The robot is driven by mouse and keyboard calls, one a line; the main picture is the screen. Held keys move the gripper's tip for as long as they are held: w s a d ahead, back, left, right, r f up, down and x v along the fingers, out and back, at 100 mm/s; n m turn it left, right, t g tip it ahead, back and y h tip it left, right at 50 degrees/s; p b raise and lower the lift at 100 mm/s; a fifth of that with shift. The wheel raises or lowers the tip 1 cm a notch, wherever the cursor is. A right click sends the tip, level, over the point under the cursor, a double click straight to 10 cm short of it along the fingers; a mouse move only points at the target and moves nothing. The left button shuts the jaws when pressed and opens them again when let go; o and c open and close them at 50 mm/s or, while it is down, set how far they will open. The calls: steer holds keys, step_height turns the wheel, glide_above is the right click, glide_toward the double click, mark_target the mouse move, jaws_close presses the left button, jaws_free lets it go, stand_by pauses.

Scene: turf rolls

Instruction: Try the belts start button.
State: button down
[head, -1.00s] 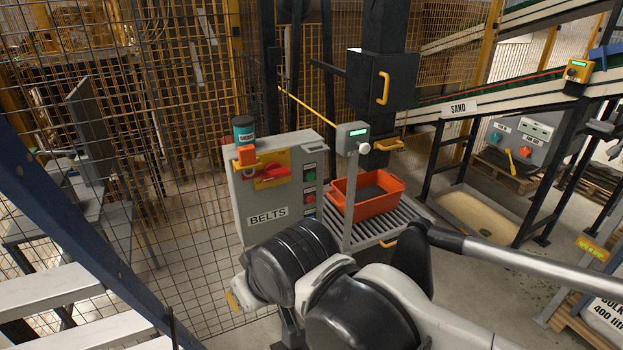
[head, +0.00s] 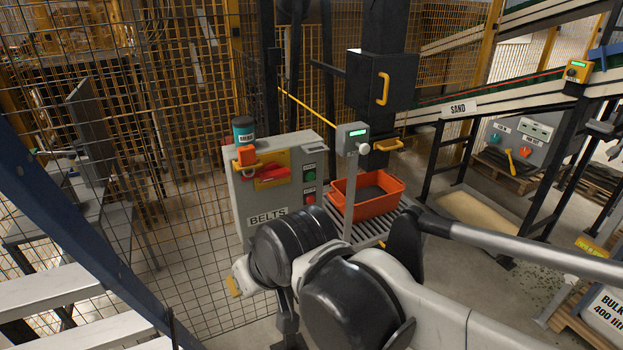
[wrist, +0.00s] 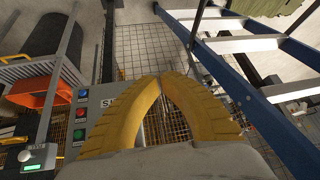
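The grey belts box (head: 242,199) with a BELTS label stands left of centre in the head view. Its right side carries a green button (head: 309,170) above a red button (head: 309,194). In the head view, only a bit of yellow shows at the wrist, below and in front of the box.
In the wrist view, a grey panel (wrist: 100,101) with blue, green and red buttons is left of my fingers; its label is partly hidden. An orange tub (head: 366,200) sits on rollers beside a display post (head: 352,137). Wire fence and a blue ladder (head: 55,225) bound the left.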

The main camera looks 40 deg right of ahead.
mark_target(310, 177)
steer(key=w+d+f+m+t, duration=0.1)
steer(key=w+d+m, duration=0.45)
steer(key=d, duration=0.45)
steer(key=w+d+f+m+t, duration=0.1)
steer(key=w+d+m, duration=0.4)
steer(key=d, duration=0.6)
steer(key=d+f+m+t, duration=0.2)
steer(key=d+m, duration=0.1)
steer(key=d, duration=0.8)
steer(key=shift+w+f, duration=0.15)
steer(key=shift+d, duration=0.1)
steer(key=shift+w+d, duration=0.4)
steer(key=shift+w, duration=1)
steer(key=shift+w+d, duration=0.4)
steer(key=shift+w, duration=1.05)
steer(key=shift+w+d, duration=0.4)
steer(key=shift+w, duration=1)
steer(key=shift+w, duration=0.15)
steer(key=shift+w+d, duration=0.1)
steer(key=shift+w, duration=0.15)
